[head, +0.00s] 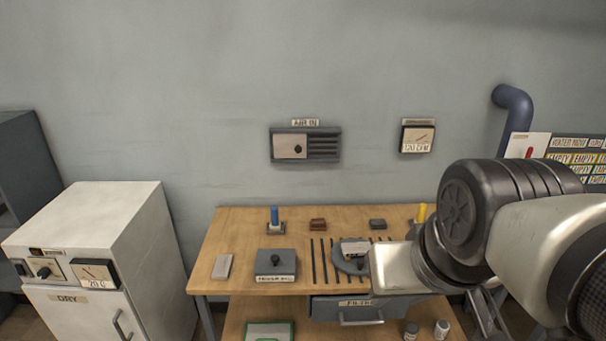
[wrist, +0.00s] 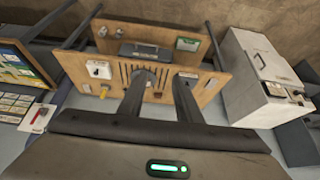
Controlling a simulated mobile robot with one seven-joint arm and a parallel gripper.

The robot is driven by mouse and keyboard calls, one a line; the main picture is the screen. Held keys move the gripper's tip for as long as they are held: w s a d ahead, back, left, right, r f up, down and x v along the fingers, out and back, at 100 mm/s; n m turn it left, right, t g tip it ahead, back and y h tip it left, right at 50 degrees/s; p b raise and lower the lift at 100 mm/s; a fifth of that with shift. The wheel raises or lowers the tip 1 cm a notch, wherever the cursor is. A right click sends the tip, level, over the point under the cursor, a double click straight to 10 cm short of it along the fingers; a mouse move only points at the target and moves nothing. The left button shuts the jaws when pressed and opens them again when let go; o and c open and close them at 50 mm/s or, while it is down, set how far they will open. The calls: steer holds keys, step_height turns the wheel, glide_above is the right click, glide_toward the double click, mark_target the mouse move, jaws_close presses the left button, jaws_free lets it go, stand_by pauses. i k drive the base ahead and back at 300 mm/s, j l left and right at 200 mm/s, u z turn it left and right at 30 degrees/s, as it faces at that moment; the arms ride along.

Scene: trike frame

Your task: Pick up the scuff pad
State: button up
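I cannot tell for sure which small block is the scuff pad. A reddish-brown block (head: 317,224) lies near the back of the wooden bench (head: 225,240). A flat pinkish-grey block (head: 222,267) lies at its front left, and a dark grey block (head: 377,224) at its back right. My gripper (wrist: 166,76) shows in the wrist view with its two dark fingers apart and nothing seen between them. It points toward the bench from a distance. In the head view my arm hides part of the bench's right side.
A grey labelled box (head: 275,263), a blue-handled tool (head: 274,218), dark rods (head: 318,262) and a round dark holder (head: 350,258) stand on the bench. A drawer (head: 347,311) is below. A white cabinet (head: 100,245) stands left. A yellow handle (head: 422,212) shows beside my arm.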

mark_target(316, 225)
steer(key=i+j, duration=0.15)
steer(key=i, duration=0.4)
steer(key=i+j, duration=0.1)
steer(key=i, duration=0.45)
